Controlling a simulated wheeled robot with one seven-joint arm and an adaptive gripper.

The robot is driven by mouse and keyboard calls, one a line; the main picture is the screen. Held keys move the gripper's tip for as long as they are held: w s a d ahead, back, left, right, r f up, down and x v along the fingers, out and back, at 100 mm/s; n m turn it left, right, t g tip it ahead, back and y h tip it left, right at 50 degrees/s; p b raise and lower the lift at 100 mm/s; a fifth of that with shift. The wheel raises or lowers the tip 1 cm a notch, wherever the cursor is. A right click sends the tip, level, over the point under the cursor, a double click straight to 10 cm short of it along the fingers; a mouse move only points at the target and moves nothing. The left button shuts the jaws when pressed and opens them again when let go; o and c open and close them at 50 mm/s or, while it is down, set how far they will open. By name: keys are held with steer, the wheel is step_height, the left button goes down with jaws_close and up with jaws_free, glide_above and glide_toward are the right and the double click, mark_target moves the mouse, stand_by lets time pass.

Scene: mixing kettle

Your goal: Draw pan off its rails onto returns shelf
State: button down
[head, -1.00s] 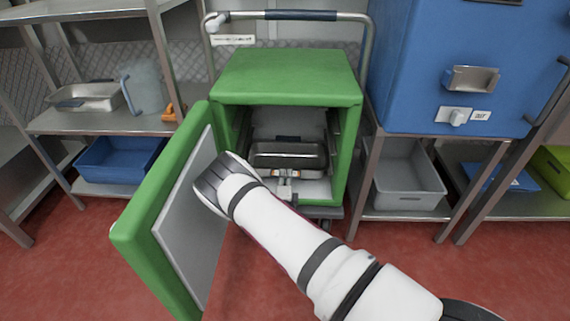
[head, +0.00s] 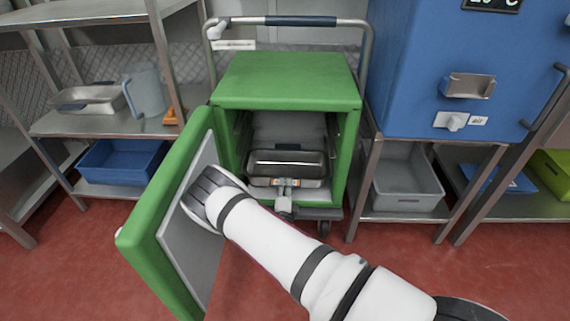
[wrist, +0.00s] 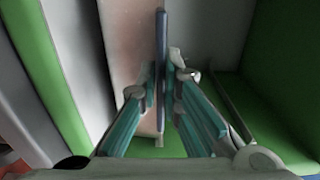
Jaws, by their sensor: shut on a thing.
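A shallow metal pan (head: 287,158) sits inside the green cabinet (head: 285,82), between its side walls. My gripper (head: 284,184) is at the pan's front, in the cabinet opening. No shelf is legibly marked as the returns shelf.
The open green door (head: 170,218) stands left, close beside my arm. The left steel shelf (head: 105,124) holds a metal tray (head: 88,97), a jug (head: 146,90) and an orange item. A blue cabinet (head: 440,75) and a grey tub (head: 408,188) are on the right.

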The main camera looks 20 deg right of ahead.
steer(key=p+v, duration=0.5)
steer(key=v, duration=1.7)
steer(key=shift+s+a+r, duration=0.1)
steer(key=shift+s+r, duration=0.05)
steer(key=shift+s, duration=0.05)
